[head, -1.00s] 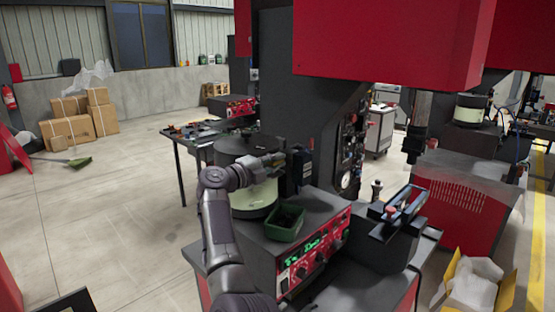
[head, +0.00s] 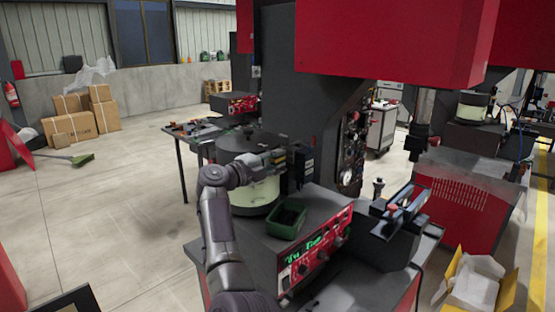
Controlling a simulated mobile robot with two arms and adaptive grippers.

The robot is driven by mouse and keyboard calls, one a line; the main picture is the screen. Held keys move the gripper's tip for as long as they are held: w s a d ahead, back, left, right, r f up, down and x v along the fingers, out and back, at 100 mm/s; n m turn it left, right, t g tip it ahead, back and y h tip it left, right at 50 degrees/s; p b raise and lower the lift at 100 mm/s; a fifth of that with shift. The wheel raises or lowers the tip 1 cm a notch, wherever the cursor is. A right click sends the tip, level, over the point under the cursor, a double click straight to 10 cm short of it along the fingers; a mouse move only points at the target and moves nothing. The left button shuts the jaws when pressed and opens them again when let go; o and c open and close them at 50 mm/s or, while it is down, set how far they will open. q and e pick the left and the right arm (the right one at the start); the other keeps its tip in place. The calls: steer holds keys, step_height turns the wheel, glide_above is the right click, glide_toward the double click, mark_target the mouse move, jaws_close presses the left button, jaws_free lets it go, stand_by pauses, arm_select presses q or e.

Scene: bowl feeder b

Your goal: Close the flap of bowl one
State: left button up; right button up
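Bowl one (head: 262,193) is a pale green, drum-like bowl on the near machine, left of its dark column. Its dark flap (head: 246,139) lies over the top of the bowl and looks flat or nearly so. My arm hides part of the rim, so I cannot tell whether the flap is fully seated.
A green tray (head: 287,222) sits on the control box (head: 315,248), just right of my forearm. The dark column (head: 300,110) and red housing (head: 395,38) stand close behind. A second bowl feeder (head: 472,107) is at the back right. The floor at left is mostly clear.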

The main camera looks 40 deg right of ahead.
steer(key=a, duration=1.1)
steer(key=shift+s+a, duration=0.25)
steer(key=shift+s, duration=0.15)
steer(key=shift+f, duration=0.1)
